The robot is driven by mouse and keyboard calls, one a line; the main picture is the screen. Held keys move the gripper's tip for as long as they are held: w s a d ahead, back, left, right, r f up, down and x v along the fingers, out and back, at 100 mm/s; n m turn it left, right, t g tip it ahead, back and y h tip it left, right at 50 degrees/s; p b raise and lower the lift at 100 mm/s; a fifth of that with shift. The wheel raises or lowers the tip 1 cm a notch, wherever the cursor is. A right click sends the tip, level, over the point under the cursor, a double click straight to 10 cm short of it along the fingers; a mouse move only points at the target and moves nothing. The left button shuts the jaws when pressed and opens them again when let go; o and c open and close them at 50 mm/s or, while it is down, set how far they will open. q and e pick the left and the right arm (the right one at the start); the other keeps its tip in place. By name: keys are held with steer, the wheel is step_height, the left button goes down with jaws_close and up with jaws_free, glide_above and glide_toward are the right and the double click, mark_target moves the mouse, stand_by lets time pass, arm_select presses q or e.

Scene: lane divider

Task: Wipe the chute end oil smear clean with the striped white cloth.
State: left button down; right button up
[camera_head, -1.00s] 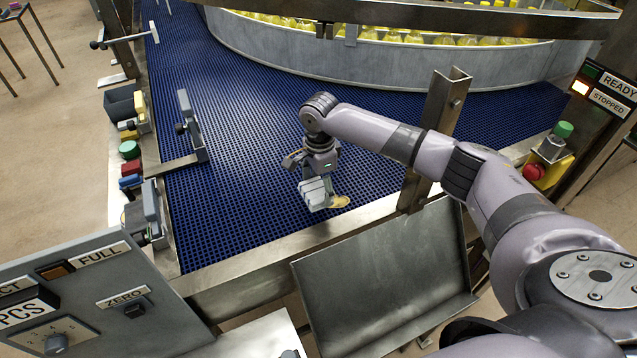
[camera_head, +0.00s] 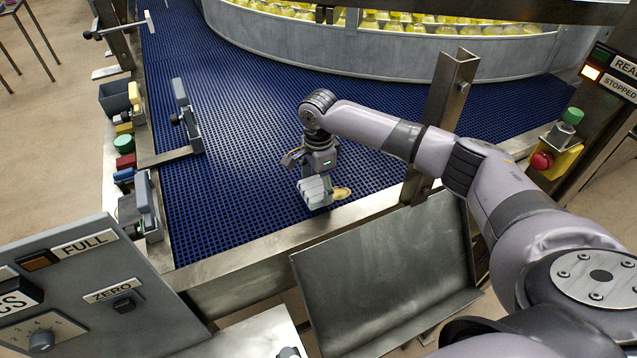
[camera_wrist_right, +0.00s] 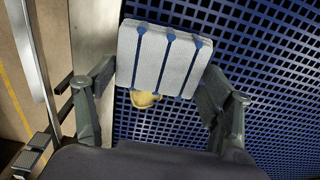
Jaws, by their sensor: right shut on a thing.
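My right gripper (camera_head: 317,180) is shut on the striped white cloth (camera_head: 315,190), low over the blue mesh belt near its front metal edge. In the right wrist view the cloth (camera_wrist_right: 163,58) is a folded white pad with blue stripes, between the two fingers (camera_wrist_right: 155,85). The yellowish-brown oil smear (camera_head: 342,193) is on the belt just right of the cloth in the head view. In the right wrist view the smear (camera_wrist_right: 145,99) shows partly under the cloth's edge, the rest hidden. I cannot tell whether the cloth touches the belt. My left gripper is not in view.
The blue belt (camera_head: 230,130) is mostly clear. A grey chute plate (camera_head: 385,280) slopes in front of the belt edge. A control panel (camera_head: 70,290) is at the lower left, and a red button (camera_head: 541,160) is at the right.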

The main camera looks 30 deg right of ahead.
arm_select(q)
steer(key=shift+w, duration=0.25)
arm_select(e)
steer(key=shift+f, duration=0.4)
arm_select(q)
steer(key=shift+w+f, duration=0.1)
arm_select(e)
steer(key=shift+f, duration=0.65)
